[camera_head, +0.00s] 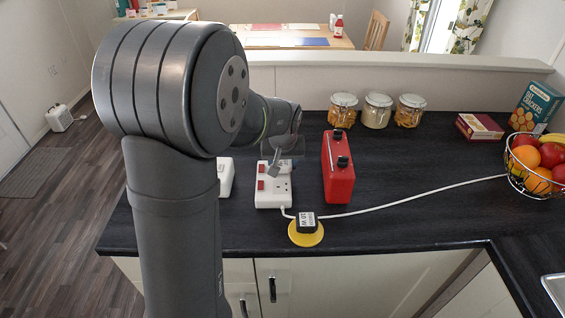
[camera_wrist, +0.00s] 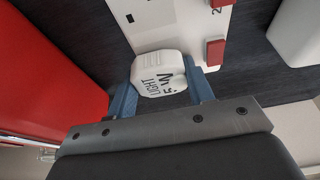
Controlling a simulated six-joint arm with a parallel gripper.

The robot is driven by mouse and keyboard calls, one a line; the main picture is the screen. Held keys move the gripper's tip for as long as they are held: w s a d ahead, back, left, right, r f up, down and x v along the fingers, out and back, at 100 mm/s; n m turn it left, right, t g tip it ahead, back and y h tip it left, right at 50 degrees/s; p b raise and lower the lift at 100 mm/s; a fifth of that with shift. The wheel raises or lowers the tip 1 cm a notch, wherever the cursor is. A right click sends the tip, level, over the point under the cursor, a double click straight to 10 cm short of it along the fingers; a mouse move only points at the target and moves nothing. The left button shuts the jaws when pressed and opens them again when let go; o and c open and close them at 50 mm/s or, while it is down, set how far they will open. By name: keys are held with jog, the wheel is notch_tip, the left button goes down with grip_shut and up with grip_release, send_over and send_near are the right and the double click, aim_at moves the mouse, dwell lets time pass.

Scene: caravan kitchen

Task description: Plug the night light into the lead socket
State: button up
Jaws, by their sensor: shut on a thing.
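The white lead socket (camera_head: 271,198) with red switches lies on the dark worktop in the head view. In the wrist view, the lead socket (camera_wrist: 160,27) fills the top middle, with a red switch at its right. The white night light (camera_wrist: 158,74), with dark lettering, sits between the two blue fingers of my gripper (camera_wrist: 162,82), which is shut on it. The night light overlaps the lower end of the socket block. I cannot tell whether its pins are in the holes. In the head view my gripper (camera_head: 277,168) is over the socket and largely hides the night light.
A red radio-like box (camera_head: 339,180) stands close to the right of the socket. A white object (camera_head: 226,178) stands close to the left. A white cable (camera_head: 420,193) runs right to the fruit basket (camera_head: 516,178).

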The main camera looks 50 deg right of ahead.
jog(key=shift+s+a+f, duration=0.15)
jog(key=shift+a+f, duration=0.1)
jog(key=shift+f, duration=0.5)
jog(key=o, duration=1)
jog(key=shift+o, duration=0.2)
jog(key=shift+r, duration=0.5)
jog(key=v, duration=1.7)
jog(key=shift+d+r, duration=0.25)
jog(key=shift+r, duration=0.25)
jog(key=shift+f, duration=0.1)
jog(key=x, duration=1.6)
jog(key=shift+a+f, duration=0.15)
